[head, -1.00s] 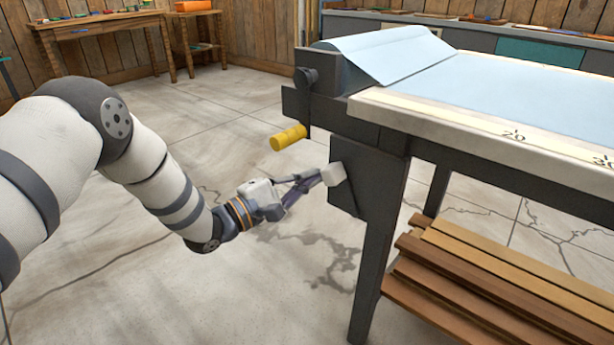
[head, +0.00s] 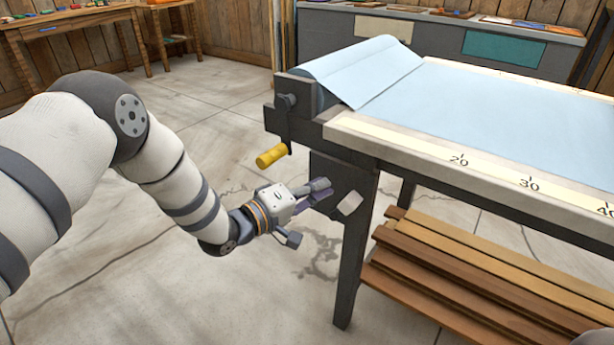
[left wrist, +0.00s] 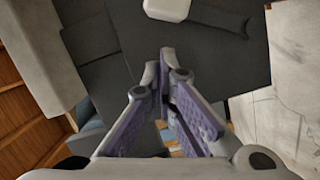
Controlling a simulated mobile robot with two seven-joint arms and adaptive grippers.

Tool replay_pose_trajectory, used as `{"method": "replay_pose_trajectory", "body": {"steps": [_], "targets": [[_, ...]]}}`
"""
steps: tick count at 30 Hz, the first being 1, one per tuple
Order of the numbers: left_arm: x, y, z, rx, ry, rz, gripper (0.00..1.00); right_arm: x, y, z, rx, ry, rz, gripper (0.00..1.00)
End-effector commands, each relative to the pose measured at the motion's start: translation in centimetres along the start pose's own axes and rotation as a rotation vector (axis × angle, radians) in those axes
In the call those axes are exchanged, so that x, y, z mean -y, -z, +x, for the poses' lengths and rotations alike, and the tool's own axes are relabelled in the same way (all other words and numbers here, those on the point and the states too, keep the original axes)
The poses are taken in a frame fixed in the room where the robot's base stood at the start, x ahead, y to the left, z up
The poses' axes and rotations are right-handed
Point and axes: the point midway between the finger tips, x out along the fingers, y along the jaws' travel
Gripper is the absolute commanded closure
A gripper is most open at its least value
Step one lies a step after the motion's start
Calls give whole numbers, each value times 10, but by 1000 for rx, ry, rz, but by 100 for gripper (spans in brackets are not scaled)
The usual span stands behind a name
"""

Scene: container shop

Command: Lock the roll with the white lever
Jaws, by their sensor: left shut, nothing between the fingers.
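The white lever (head: 350,203) is a white tip on a dark arm, on the dark side panel (head: 325,167) of the table's end. It also shows at the top edge of the left wrist view (left wrist: 168,8), its dark arm running to the right. My left gripper (head: 326,188) is shut and empty, just left of the lever and in front of the panel. In the left wrist view its fingers (left wrist: 163,72) point at the panel, apart from the white tip. The light blue roll (head: 350,62) lies at the table's end. My right gripper is not in view.
A yellow crank handle (head: 271,156) sticks out above my left gripper. Wooden planks (head: 460,265) lie low under the table. The cutting table (head: 440,150) has a numbered scale. The floor left of it is open around my arm.

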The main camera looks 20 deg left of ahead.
Motion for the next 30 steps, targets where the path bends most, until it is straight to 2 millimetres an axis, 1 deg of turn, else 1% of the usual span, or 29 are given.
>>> {"method": "replay_pose_trajectory", "body": {"steps": [1, 6, 16, 30], "targets": [[-6, -3, 1, 0, 6, 31, 100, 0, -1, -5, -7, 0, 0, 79], [-7, -13, 3, 0, 32, 126, 100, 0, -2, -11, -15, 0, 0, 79], [-8, -24, 6, -1, 31, 121, 100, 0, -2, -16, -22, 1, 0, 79], [-8, -26, 6, -1, 30, 120, 100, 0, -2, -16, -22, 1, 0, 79]]}}
